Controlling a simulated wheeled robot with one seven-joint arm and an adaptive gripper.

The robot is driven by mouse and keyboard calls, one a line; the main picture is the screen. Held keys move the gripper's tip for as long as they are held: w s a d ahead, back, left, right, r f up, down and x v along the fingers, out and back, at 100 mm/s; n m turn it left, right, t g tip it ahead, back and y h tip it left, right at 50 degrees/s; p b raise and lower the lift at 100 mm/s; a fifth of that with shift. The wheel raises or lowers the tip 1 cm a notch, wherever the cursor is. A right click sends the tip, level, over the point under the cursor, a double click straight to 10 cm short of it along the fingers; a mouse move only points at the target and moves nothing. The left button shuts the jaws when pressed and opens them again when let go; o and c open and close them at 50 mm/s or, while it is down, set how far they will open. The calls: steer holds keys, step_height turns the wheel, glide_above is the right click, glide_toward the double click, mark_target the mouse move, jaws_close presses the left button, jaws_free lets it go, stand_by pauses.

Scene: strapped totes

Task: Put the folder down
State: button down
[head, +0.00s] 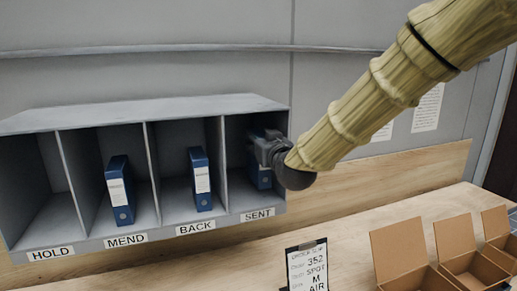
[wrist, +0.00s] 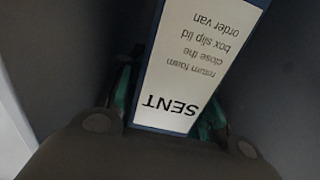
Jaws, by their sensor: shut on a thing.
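A blue folder (head: 262,178) is in the SENT compartment at the right end of the grey shelf unit (head: 150,108). My gripper (head: 265,150) reaches into that compartment and is shut on the folder, hiding much of it in the head view. In the wrist view the folder's white label (wrist: 195,60) reads SENT, upside down, with smaller lines of text. Green-tinted finger parts of my gripper (wrist: 168,100) show on both sides of the folder. Whether the folder's base touches the compartment floor is hidden.
Blue folders stand in the MEND compartment (head: 120,190) and the BACK compartment (head: 200,180). The HOLD compartment (head: 40,200) is empty. An order card (head: 307,268) and open cardboard boxes (head: 470,265) are on the wooden surface at front right.

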steer(key=shift+f+p, duration=0.85)
steer(key=shift+f, duration=0.9)
steer(key=shift+s, duration=0.1)
steer(key=shift+f+b, duration=0.2)
steer(key=shift+b, duration=0.1)
steer(key=c, duration=1.3)
jaws_free()
steer(key=shift+o, duration=0.2)
steer(key=shift+r, duration=0.1)
steer(key=shift+r, duration=0.15)
